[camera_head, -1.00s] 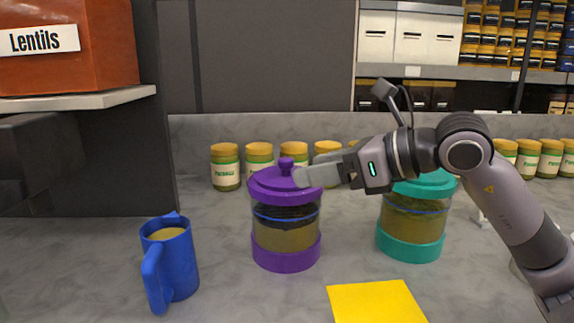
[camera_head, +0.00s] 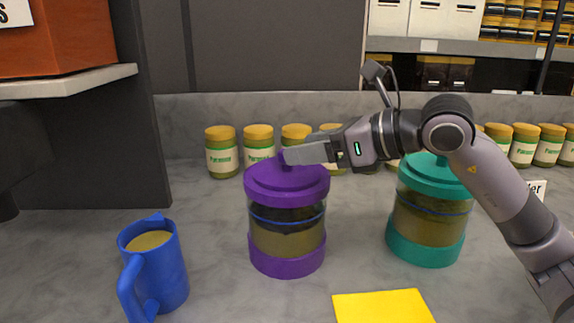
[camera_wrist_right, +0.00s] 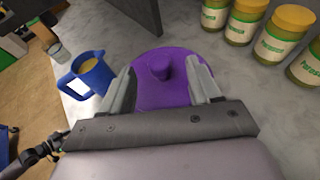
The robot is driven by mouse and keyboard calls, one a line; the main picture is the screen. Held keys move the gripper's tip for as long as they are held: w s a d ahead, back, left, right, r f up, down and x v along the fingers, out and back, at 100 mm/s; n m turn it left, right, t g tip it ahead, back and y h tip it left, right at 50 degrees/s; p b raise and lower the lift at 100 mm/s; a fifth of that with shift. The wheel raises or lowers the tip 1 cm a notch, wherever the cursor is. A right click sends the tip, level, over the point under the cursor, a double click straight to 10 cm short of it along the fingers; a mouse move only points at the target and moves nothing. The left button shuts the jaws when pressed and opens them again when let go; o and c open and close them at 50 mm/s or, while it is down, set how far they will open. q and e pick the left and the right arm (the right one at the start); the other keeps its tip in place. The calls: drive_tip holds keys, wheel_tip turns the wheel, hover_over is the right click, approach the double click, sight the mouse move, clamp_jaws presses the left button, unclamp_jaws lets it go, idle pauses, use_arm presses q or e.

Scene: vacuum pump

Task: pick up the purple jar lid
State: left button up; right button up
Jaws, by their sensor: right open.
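The purple jar lid (camera_head: 287,182) sits on a clear jar (camera_head: 287,238) with a purple base and brown contents. My right gripper (camera_head: 298,154) is open at the top of the lid, and its fingers hide most of the knob in the head view. In the right wrist view, the lid (camera_wrist_right: 160,97) and its knob (camera_wrist_right: 160,70) show between the two spread fingers of my right gripper (camera_wrist_right: 162,75). The knob appears clear of both fingers. My left gripper is not in view.
A teal-lidded jar (camera_head: 428,225) stands to the right, below my right arm. A blue mug (camera_head: 160,270) stands at the left. A yellow square (camera_head: 383,306) lies in front. Several yellow-capped jars (camera_head: 222,155) line the back wall. A shelf (camera_head: 80,82) overhangs at the left.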

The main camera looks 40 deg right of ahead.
sight(273, 173)
drive_tip(key=shift+p+x, duration=1)
drive_tip(key=shift+x, duration=1.45)
drive_tip(key=shift+s+f, duration=0.1)
drive_tip(key=shift+f, duration=0.1)
drive_tip(key=c, duration=1)
